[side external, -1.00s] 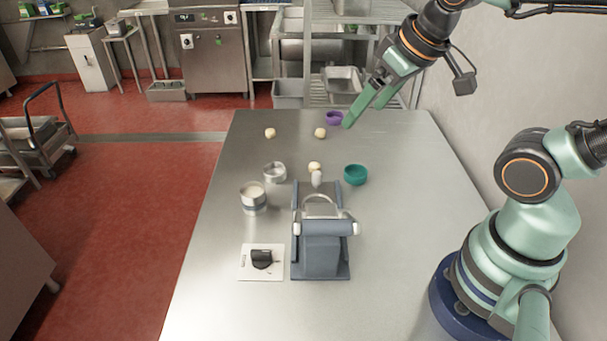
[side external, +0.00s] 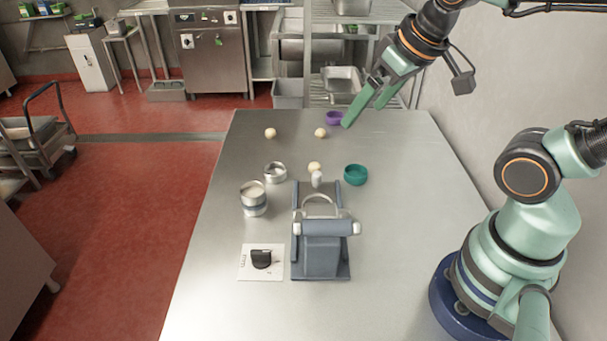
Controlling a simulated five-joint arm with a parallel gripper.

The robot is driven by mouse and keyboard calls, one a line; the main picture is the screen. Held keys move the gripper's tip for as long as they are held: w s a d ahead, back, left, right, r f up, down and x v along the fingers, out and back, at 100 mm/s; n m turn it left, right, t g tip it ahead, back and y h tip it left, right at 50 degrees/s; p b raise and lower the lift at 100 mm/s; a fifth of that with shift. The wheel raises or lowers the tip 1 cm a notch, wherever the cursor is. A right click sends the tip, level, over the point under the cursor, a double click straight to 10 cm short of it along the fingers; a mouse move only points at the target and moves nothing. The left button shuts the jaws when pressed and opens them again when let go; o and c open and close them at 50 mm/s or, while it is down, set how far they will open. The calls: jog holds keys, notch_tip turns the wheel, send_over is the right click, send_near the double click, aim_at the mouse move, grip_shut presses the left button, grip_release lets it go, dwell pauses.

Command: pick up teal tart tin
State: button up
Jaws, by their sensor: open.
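The teal tart tin (side external: 355,175) is a small round cup standing upright on the steel table, right of the middle. My gripper (side external: 362,112) is open and empty. It hangs over the far right part of the table, farther back than the teal tin and apart from it. Its green fingers point down and to the left, with one fingertip in front of or close to a purple tin (side external: 333,118); I cannot tell the exact gap.
Dough balls (side external: 320,132) lie around the table. A metal ring-like tin (side external: 275,172) and a filled metal container (side external: 253,198) stand left. The table's right side (side external: 430,220) is clear.

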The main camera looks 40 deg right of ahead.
jog(key=w+d+f+m+g, duration=0.3)
jog(key=w+d+f+m, duration=0.25)
jog(key=m, duration=0.25)
jog(key=m+g, duration=0.3)
jog(key=m, duration=0.4)
send_over(356, 168)
jog(key=s+a, duration=0.1)
jog(key=a, duration=0.1)
notch_tip(356, 168, down, 7)
notch_tip(356, 168, down, 7)
jog(key=shift+s+r, duration=0.1)
jog(key=shift+r, duration=0.05)
jog(key=shift+s+a+f, duration=0.1)
jog(key=shift+a+f, duration=0.05)
jog(key=shift+f, duration=1.15)
jog(key=shift+s+a+f, duration=0.1)
jog(key=shift+f, duration=1.2)
jog(key=shift+c, duration=0.3)
jog(key=c, duration=1.3)
jog(key=shift+o, duration=0.2)
